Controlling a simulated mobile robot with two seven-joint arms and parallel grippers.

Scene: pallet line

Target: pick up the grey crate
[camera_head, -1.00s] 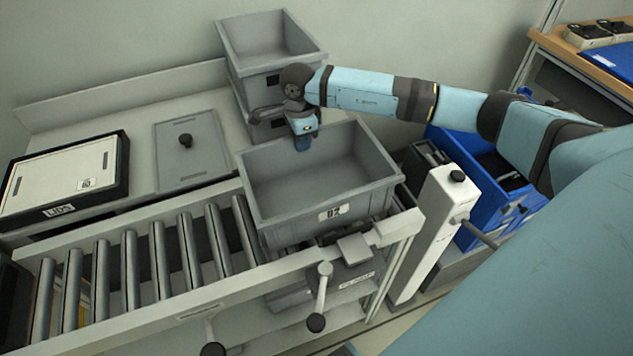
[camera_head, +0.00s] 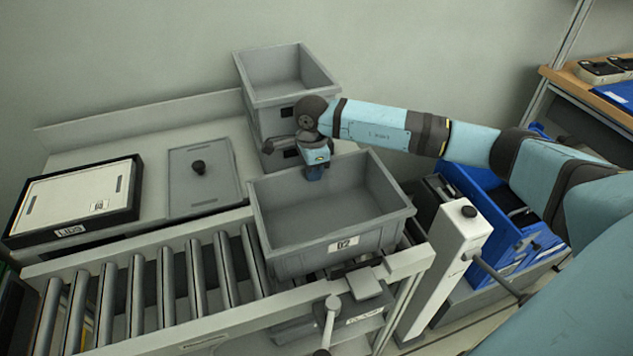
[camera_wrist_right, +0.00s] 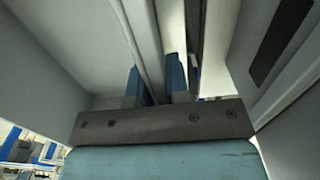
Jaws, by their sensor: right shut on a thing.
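The grey crate (camera_head: 340,262), with an "02" label on its front, is empty and upright at the right end of the roller conveyor. My right gripper (camera_head: 314,173) reaches down to the crate's far rim from behind. In the right wrist view its two blue fingers (camera_wrist_right: 156,85) stand on either side of a thin grey wall, shut on it. The fingertips are partly hidden in both views. I cannot see a gap between the crate and the rollers. My left gripper is not in view.
Stacked grey crates (camera_head: 285,95) stand close behind the gripper. A grey lid with a knob (camera_head: 203,180) and a box marked "LIDS" (camera_head: 78,200) lie on the left surface. Rollers (camera_head: 165,290) left of the crate are clear. A white post (camera_head: 445,265) and blue bins (camera_head: 510,230) stand right.

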